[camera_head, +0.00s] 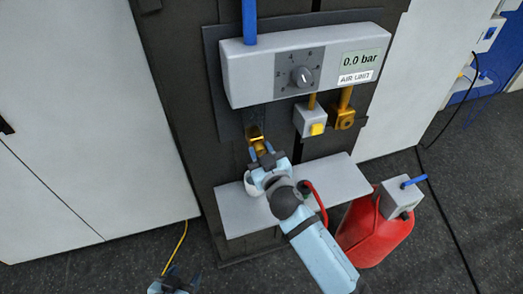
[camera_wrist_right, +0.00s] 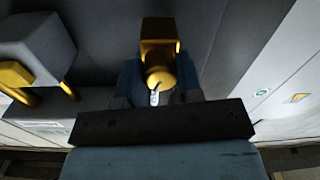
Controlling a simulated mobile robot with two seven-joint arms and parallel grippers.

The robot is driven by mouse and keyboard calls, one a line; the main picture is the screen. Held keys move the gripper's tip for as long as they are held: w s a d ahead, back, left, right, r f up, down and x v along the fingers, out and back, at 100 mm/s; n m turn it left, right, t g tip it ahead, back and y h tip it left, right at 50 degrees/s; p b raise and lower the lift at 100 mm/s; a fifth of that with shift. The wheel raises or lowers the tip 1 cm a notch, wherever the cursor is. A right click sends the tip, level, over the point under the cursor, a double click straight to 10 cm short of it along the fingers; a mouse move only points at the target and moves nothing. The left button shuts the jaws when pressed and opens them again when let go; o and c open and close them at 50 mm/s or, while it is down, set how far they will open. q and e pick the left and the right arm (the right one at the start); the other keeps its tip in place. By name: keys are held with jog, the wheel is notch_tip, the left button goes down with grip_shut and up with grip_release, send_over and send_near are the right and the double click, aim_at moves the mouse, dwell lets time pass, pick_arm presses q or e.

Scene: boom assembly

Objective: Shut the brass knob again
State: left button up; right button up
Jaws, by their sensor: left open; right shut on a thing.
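The brass knob (camera_head: 257,140) sits below the left part of the grey air unit (camera_head: 240,85). My right gripper (camera_head: 266,155) is at it from below, shut on its lower end. In the right wrist view the knob (camera_wrist_right: 158,65) stands between the two dark blue fingers of my right gripper (camera_wrist_right: 158,88); its rounded end faces the camera. The fingers partly hide the knob in the head view. My left gripper (camera_head: 180,274) is open and empty at the bottom edge, partly cut off, well away from the knob.
The unit's display (camera_head: 361,60) reads 0.0 bar, beside a dial (camera_head: 302,76). A grey block with a yellow button (camera_head: 317,129) and a brass fitting (camera_head: 343,118) hang right of the knob. A grey shelf (camera_head: 335,180) lies below. A red canister (camera_head: 372,235) stands right.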

jog(key=n+p, duration=0.1)
jog(key=n, duration=0.3)
jog(key=shift+r, duration=0.1)
jog(key=n, duration=0.4)
jog(key=shift+p, duration=0.3)
jog(key=n+p, duration=0.1)
jog(key=n, duration=0.3)
jog(key=shift+h, duration=0.3)
jog(key=n, duration=0.4)
jog(key=shift+p, duration=0.4)
jog(key=n+p, duration=0.1)
jog(key=n, duration=0.3)
jog(key=shift+r, duration=0.1)
jog(key=n+p, duration=0.1)
jog(key=n, duration=0.3)
jog(key=shift+n+p, duration=0.4)
jog(key=shift+w+n, duration=0.1)
jog(key=shift+n, duration=0.8)
jog(key=shift+n+h, duration=0.3)
jog(key=shift+n, duration=1.4)
pick_arm(q)
jog(key=shift+n, duration=0.3)
jog(key=r, duration=0.5)
jog(key=shift+a+r+p, duration=0.3)
jog(key=shift+a, duration=0.1)
pick_arm(e)
jog(key=shift+n, duration=0.5)
pick_arm(q)
jog(key=shift+s+r, duration=0.1)
